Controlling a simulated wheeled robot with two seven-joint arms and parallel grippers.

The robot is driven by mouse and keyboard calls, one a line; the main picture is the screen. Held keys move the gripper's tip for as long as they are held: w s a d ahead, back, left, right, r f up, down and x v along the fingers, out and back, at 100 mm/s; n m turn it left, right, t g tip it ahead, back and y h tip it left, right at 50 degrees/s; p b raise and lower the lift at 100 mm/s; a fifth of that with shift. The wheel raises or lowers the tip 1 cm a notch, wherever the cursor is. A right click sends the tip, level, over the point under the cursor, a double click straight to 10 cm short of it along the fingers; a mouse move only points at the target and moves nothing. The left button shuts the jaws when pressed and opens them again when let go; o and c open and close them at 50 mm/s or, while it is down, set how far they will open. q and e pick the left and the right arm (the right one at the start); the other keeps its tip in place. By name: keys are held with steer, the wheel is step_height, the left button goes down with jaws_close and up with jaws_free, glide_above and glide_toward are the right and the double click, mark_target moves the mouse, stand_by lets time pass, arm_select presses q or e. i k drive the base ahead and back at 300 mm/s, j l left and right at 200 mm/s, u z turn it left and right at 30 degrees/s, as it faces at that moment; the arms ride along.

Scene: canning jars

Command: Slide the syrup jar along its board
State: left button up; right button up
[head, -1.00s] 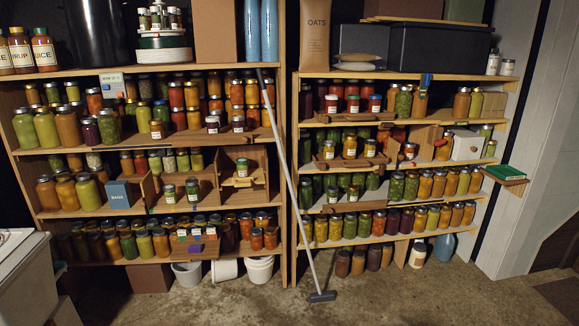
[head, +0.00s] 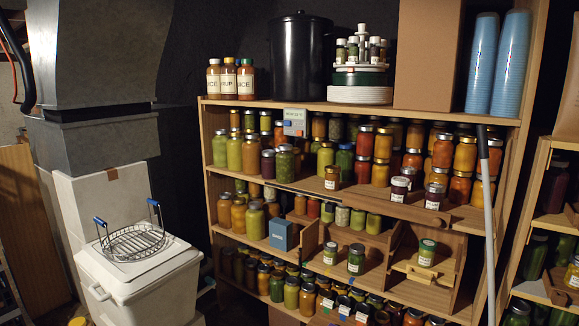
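Neither of my grippers shows in the head view. I cannot tell which jar is the syrup jar, because the small jar labels are not readable. On the second shelf, a long wooden board (head: 375,202) runs along the front edge. A labelled amber jar (head: 332,178) stands near its left end, and two white-labelled dark red jars, one at its middle (head: 400,189) and one farther right (head: 434,197), stand farther along. On the shelf below, two labelled green jars (head: 330,254) stand side by side, and another green jar (head: 427,252) stands in a wooden bay.
Three labelled bottles (head: 229,79), a black pot (head: 300,58) and blue cup stacks (head: 481,62) stand on the top shelf. A broom handle (head: 489,215) leans at the right. A white cooler (head: 137,280) bearing a wire basket (head: 133,242) stands at left.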

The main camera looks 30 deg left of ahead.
mark_target(332, 176)
steer(key=i+j+u, duration=0.15)
steer(key=i+u, duration=1)
steer(key=i, duration=0.15)
steer(key=i+j+z, duration=0.1)
steer(key=i+j, duration=0.15)
steer(key=i, duration=0.2)
steer(key=i+j, duration=0.3)
steer(key=i, duration=0.2)
steer(key=i+j+z, duration=0.15)
steer(key=i, duration=0.3)
steer(key=j, duration=0.1)
